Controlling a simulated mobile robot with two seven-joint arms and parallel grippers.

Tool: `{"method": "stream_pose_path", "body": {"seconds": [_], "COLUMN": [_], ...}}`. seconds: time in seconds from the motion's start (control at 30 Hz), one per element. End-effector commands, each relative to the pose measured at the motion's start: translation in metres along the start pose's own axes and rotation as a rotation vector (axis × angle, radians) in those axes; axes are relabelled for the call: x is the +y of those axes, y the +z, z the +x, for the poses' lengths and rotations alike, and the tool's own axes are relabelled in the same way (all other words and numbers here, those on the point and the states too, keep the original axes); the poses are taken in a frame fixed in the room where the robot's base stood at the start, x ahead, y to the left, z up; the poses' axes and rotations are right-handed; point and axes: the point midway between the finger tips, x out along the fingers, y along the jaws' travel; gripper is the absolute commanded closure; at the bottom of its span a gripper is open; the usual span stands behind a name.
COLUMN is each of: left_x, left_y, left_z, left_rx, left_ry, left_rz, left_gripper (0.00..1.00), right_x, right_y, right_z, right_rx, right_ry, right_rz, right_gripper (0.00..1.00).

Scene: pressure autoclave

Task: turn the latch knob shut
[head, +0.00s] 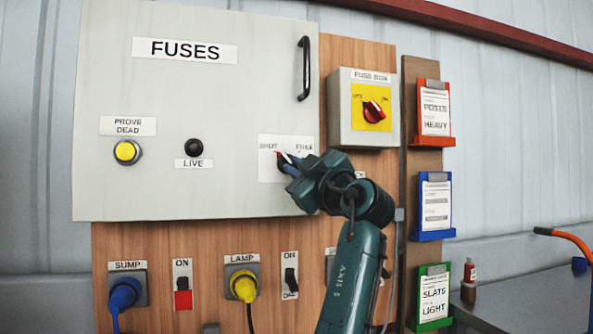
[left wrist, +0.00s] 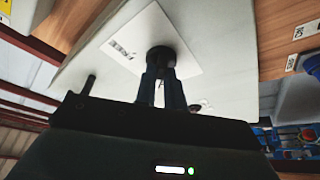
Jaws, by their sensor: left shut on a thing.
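The dark latch knob (head: 281,160) sits on a white plate (head: 267,172) at the lower right of the grey FUSES cabinet door. The plate reads SHUT at left and what looks like FREE at right. My left gripper (head: 289,165) reaches the knob from the lower right and covers part of it. In the left wrist view the two blue fingers of the gripper (left wrist: 161,76) are shut on the round dark knob (left wrist: 160,56). Where the knob's pointer stands is hard to tell behind the fingers. My right gripper is not in view.
The cabinet door (head: 220,110) looks closed, with a black handle (head: 304,69) above the knob. A fuse box (head: 362,134) with a red rotary switch is close on the right. Sockets with blue and yellow plugs line the board below. Clipboards hang farther right.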

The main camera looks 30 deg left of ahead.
Motion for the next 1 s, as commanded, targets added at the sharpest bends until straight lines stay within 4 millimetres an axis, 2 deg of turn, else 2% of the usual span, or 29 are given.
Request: {"method": "stream_pose_path", "body": {"seconds": [0.3, 0.73, 0.77, 1.0], "left_x": [0.0015, 0.0014, 0.0014, 0.0011], "left_y": [-0.0015, -0.0019, -0.0019, -0.0012], "left_z": [0.0007, 0.0008, 0.0008, 0.0006], "left_rx": [0.001, 0.002, 0.002, 0.001], "left_ry": [-0.029, -0.031, -0.031, -0.032], "left_rz": [-0.075, -0.084, -0.084, -0.082], "left_gripper": [1.00, 1.00, 0.87, 0.68], "right_x": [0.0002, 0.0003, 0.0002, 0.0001], "right_y": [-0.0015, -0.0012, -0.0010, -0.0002], "right_z": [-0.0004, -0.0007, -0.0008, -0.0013], "right_rx": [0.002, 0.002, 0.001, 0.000], "right_ry": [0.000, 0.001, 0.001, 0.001], "right_rz": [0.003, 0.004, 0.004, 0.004], "right_gripper": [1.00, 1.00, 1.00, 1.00]}}
